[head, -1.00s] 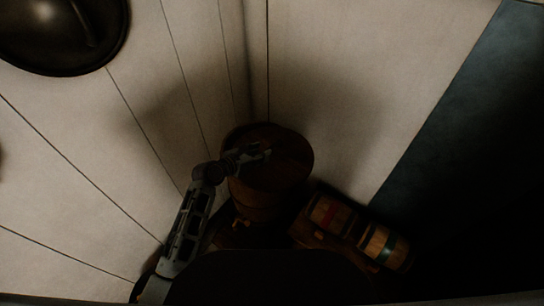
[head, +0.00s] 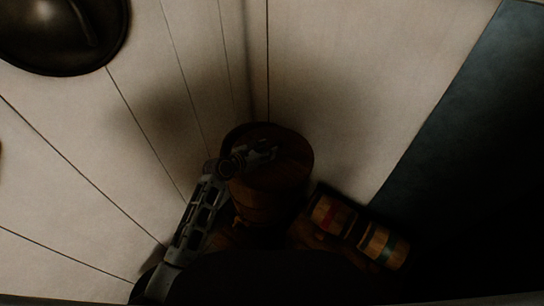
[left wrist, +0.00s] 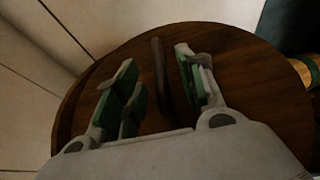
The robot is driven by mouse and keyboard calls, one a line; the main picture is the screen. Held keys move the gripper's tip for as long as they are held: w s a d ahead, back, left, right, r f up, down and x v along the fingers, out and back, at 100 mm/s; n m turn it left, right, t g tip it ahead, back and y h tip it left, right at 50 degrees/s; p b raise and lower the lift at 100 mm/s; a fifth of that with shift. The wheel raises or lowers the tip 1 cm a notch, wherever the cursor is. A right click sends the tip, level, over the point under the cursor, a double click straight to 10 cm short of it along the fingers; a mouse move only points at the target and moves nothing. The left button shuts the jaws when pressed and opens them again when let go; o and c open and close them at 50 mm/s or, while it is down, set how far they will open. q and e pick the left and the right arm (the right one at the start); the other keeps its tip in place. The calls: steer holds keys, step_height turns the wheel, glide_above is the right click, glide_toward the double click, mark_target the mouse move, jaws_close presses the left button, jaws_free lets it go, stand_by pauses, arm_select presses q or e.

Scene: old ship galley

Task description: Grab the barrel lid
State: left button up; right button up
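The round brown wooden barrel lid (head: 292,165) sits on the upright barrel (head: 258,208) in the corner, below the middle of the head view. The lid (left wrist: 245,80) fills much of the left wrist view. A dark bar-like handle (left wrist: 161,78) stands out on the lid. My left gripper (head: 266,150) is over the lid. In the left wrist view my left gripper (left wrist: 156,66) is open, with the handle between its two green-padded fingers; I cannot tell whether either finger touches it. My right gripper is not in view.
Two small banded kegs, one with a red band (head: 332,214) and one with a green band (head: 383,246), lie right of the barrel. Pale plank walls (head: 190,90) close in behind and left. A dark round metal thing (head: 62,35) is at upper left.

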mark_target(272, 146)
arm_select(q)
steer(key=shift+x, duration=1.85)
steer(key=shift+r, duration=0.1)
steer(key=shift+c, duration=0.5)
jaws_close()
steer(key=shift+r, duration=0.15)
